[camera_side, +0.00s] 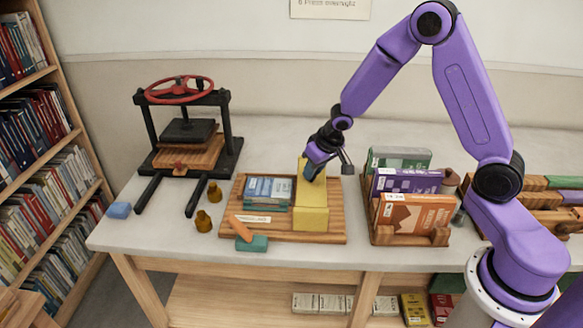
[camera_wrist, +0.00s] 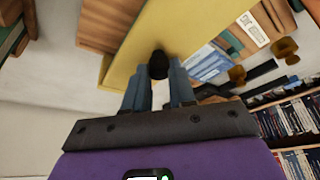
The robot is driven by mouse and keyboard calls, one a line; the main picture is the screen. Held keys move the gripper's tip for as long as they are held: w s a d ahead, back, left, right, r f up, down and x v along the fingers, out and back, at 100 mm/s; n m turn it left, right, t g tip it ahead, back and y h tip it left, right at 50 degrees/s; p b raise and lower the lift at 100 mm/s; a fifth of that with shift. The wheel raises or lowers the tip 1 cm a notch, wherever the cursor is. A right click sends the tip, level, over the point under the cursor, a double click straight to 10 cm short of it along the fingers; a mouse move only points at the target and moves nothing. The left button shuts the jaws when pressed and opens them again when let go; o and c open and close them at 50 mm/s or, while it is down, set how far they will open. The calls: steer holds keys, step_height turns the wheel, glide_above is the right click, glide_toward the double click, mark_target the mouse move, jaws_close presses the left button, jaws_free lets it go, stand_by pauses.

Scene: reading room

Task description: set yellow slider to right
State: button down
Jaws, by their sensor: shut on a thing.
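The yellow slider (camera_side: 312,212) is an upright, block-like piece on a wooden board (camera_side: 333,228), right of a stack of blue and teal books (camera_side: 267,192). My gripper (camera_side: 315,165) is at the slider's upper part in the side view. In the wrist view, the slider (camera_wrist: 185,25) is a broad yellow surface, and my gripper (camera_wrist: 158,78) has its blue fingers on either side of a dark round knob (camera_wrist: 158,62) against it. The fingers are shut on this knob. Their exact contact is partly hidden.
A wooden rack (camera_side: 382,237) of books stands close to the board's right side. An orange piece (camera_side: 240,228) and a teal block (camera_side: 252,244) lie at the board's front left. Amber pieces (camera_side: 204,221) and a black press with a red wheel (camera_side: 180,90) are further left.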

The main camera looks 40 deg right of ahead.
steer(key=shift+s+d, duration=1.4)
steer(key=shift+s, duration=0.05)
steer(key=shift+d, duration=0.1)
steer(key=c, duration=0.9)
jaws_free()
steer(key=shift+s, duration=0.1)
steer(key=shift+c, duration=0.2)
steer(key=shift+r, duration=0.15)
step_height(320, 180, up, 16)
glide_above(324, 179)
steer(key=s, duration=0.9)
steer(key=shift+w, duration=0.25)
